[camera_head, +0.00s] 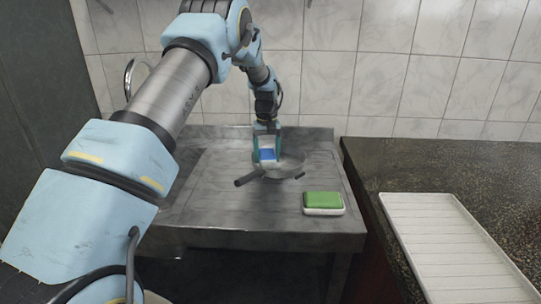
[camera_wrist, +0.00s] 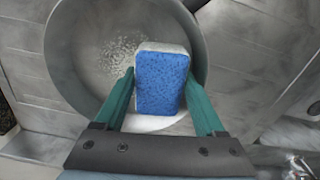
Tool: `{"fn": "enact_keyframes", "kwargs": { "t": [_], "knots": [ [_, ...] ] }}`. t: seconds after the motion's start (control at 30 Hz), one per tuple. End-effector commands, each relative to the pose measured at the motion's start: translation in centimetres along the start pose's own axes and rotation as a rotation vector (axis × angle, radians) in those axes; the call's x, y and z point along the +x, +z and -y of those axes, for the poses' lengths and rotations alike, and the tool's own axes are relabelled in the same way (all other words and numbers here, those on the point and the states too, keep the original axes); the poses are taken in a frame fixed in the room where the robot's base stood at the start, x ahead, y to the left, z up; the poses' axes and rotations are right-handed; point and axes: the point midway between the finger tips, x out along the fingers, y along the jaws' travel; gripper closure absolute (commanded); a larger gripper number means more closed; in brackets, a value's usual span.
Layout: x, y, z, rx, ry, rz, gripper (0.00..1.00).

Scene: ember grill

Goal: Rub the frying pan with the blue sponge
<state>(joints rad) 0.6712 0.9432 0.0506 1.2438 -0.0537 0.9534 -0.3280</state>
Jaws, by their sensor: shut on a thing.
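The blue sponge (camera_wrist: 160,84) is between the two teal fingers of my gripper (camera_wrist: 162,100) in the wrist view, and my gripper is shut on it. It also shows as a small blue patch in the head view (camera_head: 267,154). The frying pan (camera_wrist: 72,60) lies below the sponge, a grey round pan with a pale speckled patch inside, left of the sponge. In the head view the pan (camera_head: 290,163) sits on the metal counter with a dark handle pointing left. The sponge is over the pan's inside; whether it touches the bottom I cannot tell.
A green sponge (camera_head: 322,198) on a white base lies on the metal counter (camera_head: 215,215), right of the pan. A white ribbed tray (camera_head: 455,245) lies on the dark stone counter (camera_head: 400,165) at right. A tiled wall stands behind. The counter's front left is clear.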

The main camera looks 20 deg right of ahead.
Motion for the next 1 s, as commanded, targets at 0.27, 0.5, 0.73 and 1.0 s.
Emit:
{"fn": "enact_keyframes", "kwargs": {
  "t": [0.27, 0.5, 0.73, 1.0],
  "knots": [
    [0.1, 0.1, -0.5, -0.005, -0.009, 0.003, 0.73],
    [0.0, 0.4, -2.5, -0.004, -0.006, 0.003, 0.73],
    [-0.1, 0.6, -3.5, -0.003, -0.005, 0.002, 0.73],
    [-0.1, 0.9, -5.6, -0.003, -0.004, 0.001, 0.73]
  ]
}}
